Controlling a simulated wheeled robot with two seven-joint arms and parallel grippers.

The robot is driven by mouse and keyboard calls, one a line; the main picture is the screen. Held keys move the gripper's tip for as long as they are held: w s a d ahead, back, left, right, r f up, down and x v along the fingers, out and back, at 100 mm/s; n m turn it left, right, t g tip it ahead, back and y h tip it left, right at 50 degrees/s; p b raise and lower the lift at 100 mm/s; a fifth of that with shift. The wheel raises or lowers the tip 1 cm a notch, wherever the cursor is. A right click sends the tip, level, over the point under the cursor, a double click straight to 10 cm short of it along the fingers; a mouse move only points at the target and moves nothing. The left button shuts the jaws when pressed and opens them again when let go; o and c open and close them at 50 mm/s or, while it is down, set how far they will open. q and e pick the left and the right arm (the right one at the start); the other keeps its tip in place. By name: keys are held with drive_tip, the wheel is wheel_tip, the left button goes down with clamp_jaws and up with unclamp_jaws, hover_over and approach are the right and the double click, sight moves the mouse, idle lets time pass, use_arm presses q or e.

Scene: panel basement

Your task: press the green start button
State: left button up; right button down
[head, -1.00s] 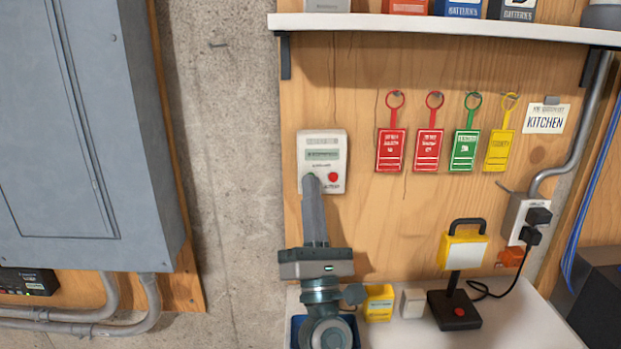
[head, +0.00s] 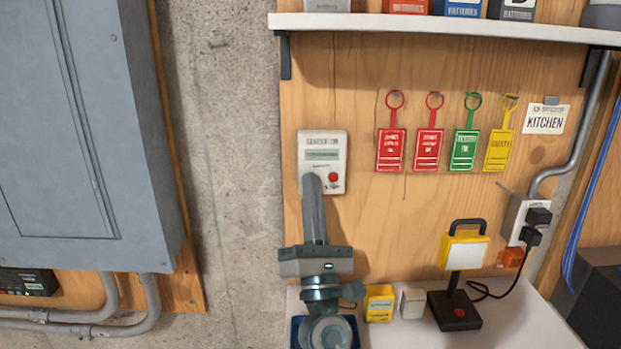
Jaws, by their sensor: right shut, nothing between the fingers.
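A pale control box (head: 323,143) with a small greenish display and a red button (head: 333,177) is fixed to the plywood wall. My right gripper (head: 312,180) is shut and empty, reaching up from below. Its fingertips are over the lower left of the box, left of the red button. They hide the spot beneath them, so the green start button is not visible. I cannot tell whether the tips touch the box. My left gripper is not in view.
Red, green and yellow tags (head: 465,150) hang to the right of the box. A shelf (head: 440,28) runs above. Below, a worktop (head: 520,315) holds a yellow work lamp (head: 463,250) and small boxes. A grey electrical panel (head: 80,130) is at left.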

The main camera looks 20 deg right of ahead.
drive_tip(key=shift+s, duration=0.1)
drive_tip(key=shift+s+a, duration=0.2)
drive_tip(key=shift+s, duration=0.4)
drive_tip(key=shift+s+a+p, duration=0.1)
drive_tip(key=shift+s+a, duration=0.1)
drive_tip(key=shift+s, duration=0.6)
drive_tip(key=shift+s+a+p, duration=0.15)
drive_tip(key=shift+s+a, duration=0.1)
drive_tip(key=shift+s, duration=0.55)
drive_tip(key=shift+s+a+p, duration=0.1)
drive_tip(key=shift+s+a, duration=0.1)
drive_tip(key=shift+s, duration=0.6)
